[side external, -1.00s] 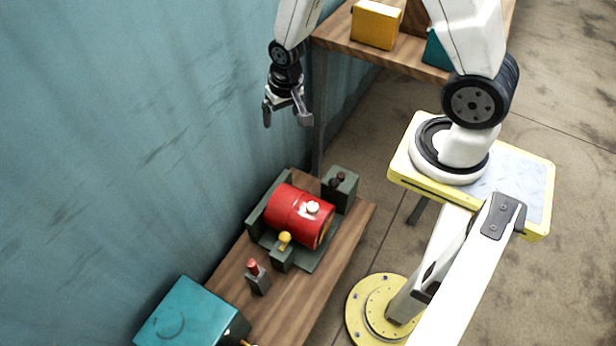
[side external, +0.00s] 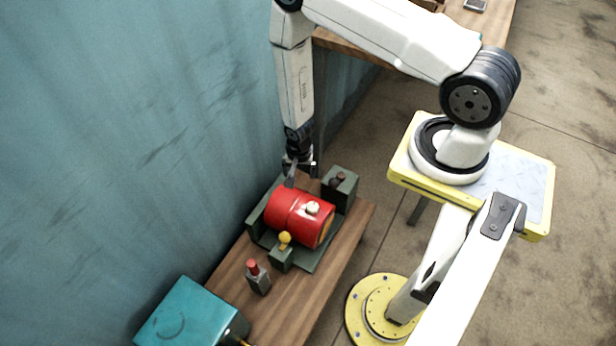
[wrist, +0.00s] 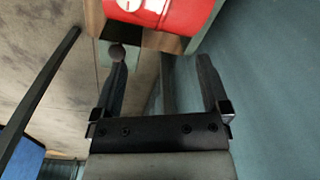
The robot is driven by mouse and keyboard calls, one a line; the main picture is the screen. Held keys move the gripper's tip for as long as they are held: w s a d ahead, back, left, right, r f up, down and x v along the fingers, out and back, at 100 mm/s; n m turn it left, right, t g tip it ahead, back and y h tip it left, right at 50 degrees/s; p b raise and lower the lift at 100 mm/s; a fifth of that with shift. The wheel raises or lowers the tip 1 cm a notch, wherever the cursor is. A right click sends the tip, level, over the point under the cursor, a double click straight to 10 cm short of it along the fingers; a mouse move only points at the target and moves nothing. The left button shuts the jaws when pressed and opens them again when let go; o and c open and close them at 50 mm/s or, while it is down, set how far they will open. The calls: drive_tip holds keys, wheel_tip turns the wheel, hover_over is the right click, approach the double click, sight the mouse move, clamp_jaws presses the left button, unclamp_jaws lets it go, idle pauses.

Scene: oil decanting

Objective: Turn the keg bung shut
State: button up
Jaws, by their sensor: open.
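The red keg (side external: 290,211) lies on its side in a dark green cradle (side external: 254,222) on the wooden bench. A pale bung (side external: 313,207) sits on top of the keg near its right end. My gripper (side external: 300,174) hangs pointing down just behind the keg, apart from the bung. In the wrist view my gripper (wrist: 164,68) is open, with nothing between its fingers. The red keg (wrist: 185,14) shows at the top of that view, beyond the fingertips. The bung (wrist: 128,4) is partly cut off by the top edge there.
A dark green block with a dark knob (side external: 340,184) stands right of the keg. A teal box (side external: 190,315) is at the front left. The teal wall (side external: 130,120) rises close behind.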

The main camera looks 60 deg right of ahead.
sight(313, 206)
drive_tip(key=s+f+m, duration=0.1)
drive_tip(key=f, duration=0.1)
drive_tip(key=s+f, duration=0.2)
drive_tip(key=f, duration=0.1)
drive_tip(key=s+f+m, duration=0.1)
drive_tip(key=f, duration=0.1)
drive_tip(key=shift+s+f+m, duration=0.2)
drive_tip(key=shift+f+m, duration=0.1)
drive_tip(key=shift+f, duration=0.05)
drive_tip(key=shift+f, duration=0.15)
drive_tip(key=shift+f, duration=3.75)
drive_tip(key=shift+c, duration=0.2)
drive_tip(key=c, duration=1.2)
drive_tip(key=shift+c, duration=0.2)
